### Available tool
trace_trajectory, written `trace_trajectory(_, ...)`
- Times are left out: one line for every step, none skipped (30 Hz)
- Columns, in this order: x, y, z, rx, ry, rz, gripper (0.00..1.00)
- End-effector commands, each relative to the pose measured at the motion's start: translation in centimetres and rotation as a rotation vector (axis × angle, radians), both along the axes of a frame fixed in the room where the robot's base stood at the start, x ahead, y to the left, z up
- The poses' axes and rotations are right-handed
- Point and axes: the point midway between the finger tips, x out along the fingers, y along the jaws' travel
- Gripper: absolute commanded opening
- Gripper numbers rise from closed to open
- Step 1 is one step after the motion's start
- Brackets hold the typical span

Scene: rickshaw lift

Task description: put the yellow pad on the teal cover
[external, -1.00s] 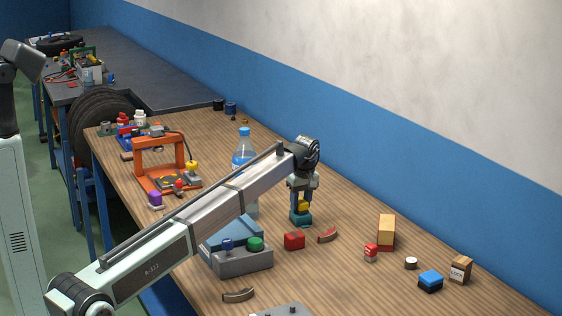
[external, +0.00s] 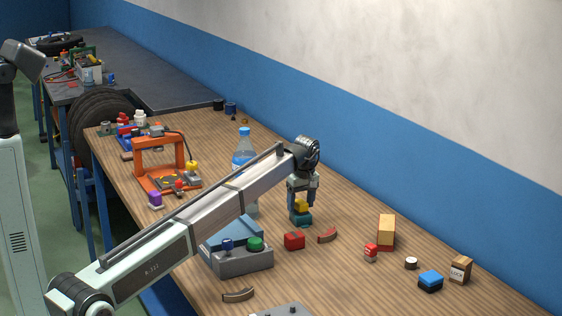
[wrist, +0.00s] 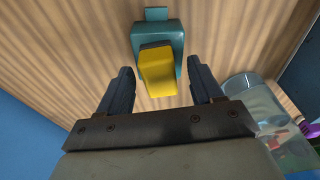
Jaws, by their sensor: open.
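The yellow pad (external: 301,205) sits on top of the teal cover (external: 303,219) on the wooden table, under my wrist. In the wrist view the yellow pad (wrist: 157,72) overlaps the teal cover (wrist: 172,36), sits a little askew and reaches past the cover's near edge. My gripper (external: 302,199) is open. In the wrist view its two dark fingers (wrist: 161,72) stand apart on either side of the pad, with a visible gap on each side. The underside of the pad is hidden, so its full contact with the cover cannot be seen.
A clear bottle with a blue cap (external: 243,150) stands close by, behind my arm. A red block (external: 294,241) and a grey box with a green button (external: 243,262) lie nearer.

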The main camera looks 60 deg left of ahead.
Motion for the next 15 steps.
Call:
trace_trajectory(0.0,0.0,0.4,0.000,-0.001,0.000,0.66)
trace_trajectory(0.0,-0.1,0.7,0.000,-0.001,0.000,0.66)
trace_trajectory(0.0,-0.1,1.1,0.000,-0.001,0.000,0.66)
trace_trajectory(0.1,-0.2,1.5,0.001,-0.001,0.000,0.66)
trace_trajectory(0.1,-0.3,2.0,0.001,-0.002,0.000,0.66)
trace_trajectory(0.1,-0.4,2.7,0.001,-0.002,0.000,0.66)
trace_trajectory(0.1,-0.5,3.2,0.001,-0.002,0.000,0.66)
trace_trajectory(0.1,-0.5,3.8,0.001,-0.002,0.000,0.66)
trace_trajectory(0.1,-0.6,4.6,0.001,-0.002,0.000,0.66)
trace_trajectory(0.1,-0.7,5.1,0.001,-0.002,0.000,0.66)
trace_trajectory(0.1,-0.8,5.7,0.001,-0.002,0.000,0.66)
trace_trajectory(0.1,-0.9,6.5,0.001,-0.002,0.000,0.66)
trace_trajectory(0.1,-1.0,7.0,0.001,-0.002,0.000,0.66)
trace_trajectory(0.1,-1.1,7.5,0.001,-0.002,0.000,0.66)
trace_trajectory(0.1,-1.2,8.2,0.001,-0.002,0.000,0.66)
